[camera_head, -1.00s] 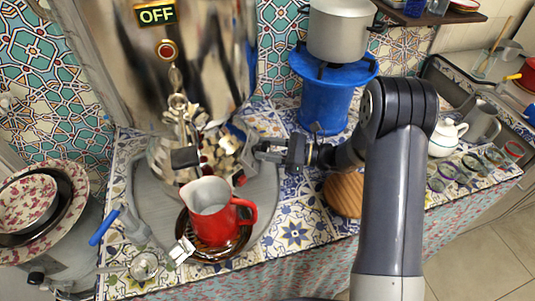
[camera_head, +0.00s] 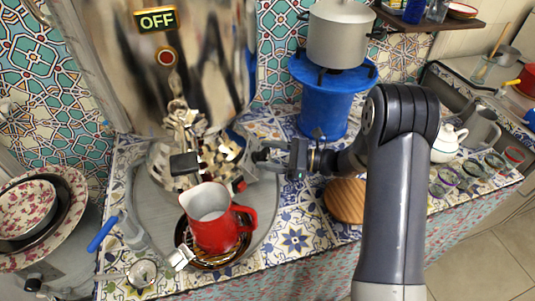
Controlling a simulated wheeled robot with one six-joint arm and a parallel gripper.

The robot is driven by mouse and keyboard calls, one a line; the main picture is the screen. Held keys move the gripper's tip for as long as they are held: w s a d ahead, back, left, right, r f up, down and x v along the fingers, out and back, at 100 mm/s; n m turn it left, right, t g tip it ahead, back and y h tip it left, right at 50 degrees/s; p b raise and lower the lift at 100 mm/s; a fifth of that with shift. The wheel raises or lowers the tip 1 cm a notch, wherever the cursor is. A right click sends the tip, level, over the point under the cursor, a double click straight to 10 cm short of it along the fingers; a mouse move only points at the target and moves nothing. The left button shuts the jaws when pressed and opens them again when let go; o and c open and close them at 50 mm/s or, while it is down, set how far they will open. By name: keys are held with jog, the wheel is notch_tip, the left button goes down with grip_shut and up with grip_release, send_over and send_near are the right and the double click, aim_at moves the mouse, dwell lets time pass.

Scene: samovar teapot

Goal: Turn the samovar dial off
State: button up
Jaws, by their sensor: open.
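The samovar is a large shiny metal body (camera_head: 165,85) at the upper left, with strong reflections. A lit sign (camera_head: 156,19) on it reads OFF, with a round red light (camera_head: 166,57) below. The metal tap and dial area (camera_head: 182,112) sits under the light; the dial is hard to pick out among the reflections. My gripper (camera_head: 262,158) is to the right of the samovar's lower part, pointing left, open, with nothing seen between its fingers. It appears apart from the tap.
A red pitcher (camera_head: 222,232) stands on a dark saucer below the tap. A blue stove (camera_head: 325,105) carries a grey pot (camera_head: 340,38) behind my arm. A blue-handled valve (camera_head: 104,234) is at lower left. A white teapot (camera_head: 446,143) stands right.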

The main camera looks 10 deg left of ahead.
jog(key=d, duration=1)
jog(key=shift+d+f+b, duration=0.1)
jog(key=shift+d+b, duration=0.1)
jog(key=shift+b, duration=0.1)
jog(key=a, duration=1)
jog(key=shift+a+p, duration=0.3)
jog(key=shift+p, duration=0.05)
jog(key=shift+a+r+m+p, duration=0.25)
jog(key=shift+r+m+p, duration=0.05)
jog(key=shift+p, duration=0.2)
jog(key=shift+d+f+m+t+p, duration=0.1)
jog(key=shift+m+t+p, duration=0.45)
jog(key=shift+m+t, duration=0.25)
jog(key=shift+f+b, duration=0.2)
jog(key=shift+b, duration=0.1)
